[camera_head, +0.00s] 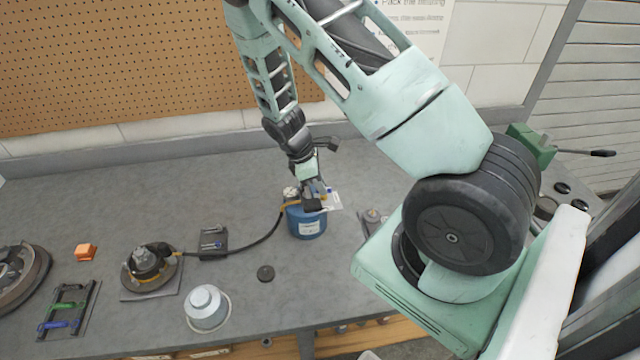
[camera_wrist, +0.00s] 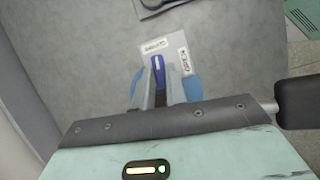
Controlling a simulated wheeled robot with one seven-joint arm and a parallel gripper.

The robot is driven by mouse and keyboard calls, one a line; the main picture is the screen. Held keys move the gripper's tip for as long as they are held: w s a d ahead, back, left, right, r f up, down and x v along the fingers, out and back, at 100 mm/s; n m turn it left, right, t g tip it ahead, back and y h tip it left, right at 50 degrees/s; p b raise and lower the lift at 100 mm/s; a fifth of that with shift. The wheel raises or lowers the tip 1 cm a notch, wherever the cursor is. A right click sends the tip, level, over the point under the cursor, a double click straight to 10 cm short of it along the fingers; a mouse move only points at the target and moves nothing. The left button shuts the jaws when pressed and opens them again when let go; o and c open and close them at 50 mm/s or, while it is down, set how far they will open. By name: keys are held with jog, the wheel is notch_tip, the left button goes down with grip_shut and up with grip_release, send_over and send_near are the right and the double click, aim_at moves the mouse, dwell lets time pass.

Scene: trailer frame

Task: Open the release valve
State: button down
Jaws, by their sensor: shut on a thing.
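A blue tank (camera_head: 306,226) stands on the bench with a dark hose joined near its top. My gripper (camera_head: 316,190) is at the tank's top and hides part of it. In the wrist view, the release valve's blue lever (camera_wrist: 159,70) lies between the two grey fingers of my gripper (camera_wrist: 161,86), which are shut on it. The print on the labels is hard to read. The valve's body is hidden behind the fingers.
The hose (camera_head: 262,238) runs left to a round hub (camera_head: 150,265) on a plate. A pegboard wall (camera_head: 120,60) stands behind. My arm covers the right side.

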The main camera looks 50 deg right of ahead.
jog(key=m, duration=0.2)
jog(key=m+y+b, duration=0.1)
jog(key=m, duration=0.1)
jog(key=shift+w+d+g+y, duration=0.2)
jog(key=shift+g+y, duration=0.1)
jog(key=shift+g, duration=0.1)
jog(key=m, duration=0.2)
jog(key=m+y+b, duration=0.1)
jog(key=m, duration=0.1)
jog(key=shift+d+m+y+b, duration=0.2)
jog(key=shift+m+y+b, duration=0.1)
jog(key=shift+m, duration=0.1)
jog(key=m+y+b, duration=0.1)
jog(key=m, duration=0.2)
jog(key=shift+d+m, duration=0.15)
jog(key=shift+m, duration=0.15)
jog(key=shift+d+m+y+b, duration=0.15)
jog(key=shift+m+y+b, duration=0.55)
jog(key=shift+m, duration=1.2)
jog(key=shift+s, duration=0.1)
jog(key=c, duration=1.4)
grip_release()
jog(key=shift+c, duration=0.2)
jog(key=shift+r, duration=0.1)
